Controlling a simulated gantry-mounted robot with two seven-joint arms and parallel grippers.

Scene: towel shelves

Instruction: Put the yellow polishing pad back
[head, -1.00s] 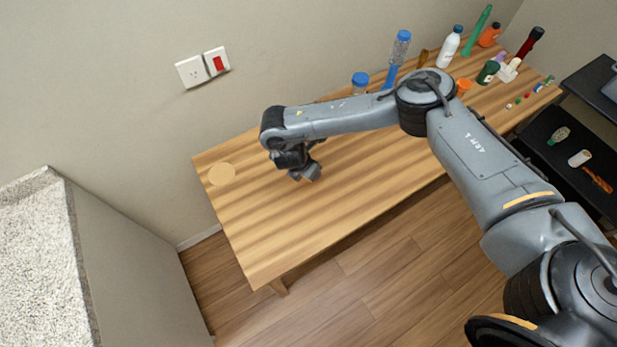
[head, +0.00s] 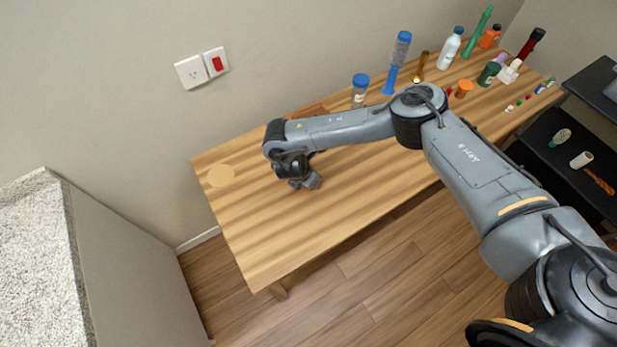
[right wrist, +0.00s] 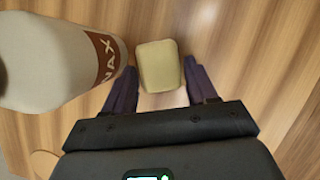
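The yellow polishing pad (right wrist: 158,62) shows in the right wrist view as a pale yellow block with rounded corners. In the head view my right gripper (head: 311,181) is low over the left part of the wooden table (head: 270,235); the pad cannot be made out there. A round beige disc (head: 221,175) lies flat at the table's left end. My left gripper is in neither view.
A white bottle with a brown label (right wrist: 62,55) stands close left of the pad in the right wrist view. Bottles and brushes, including a blue brush (head: 397,65), line the back and right of the table. The table's front left is clear.

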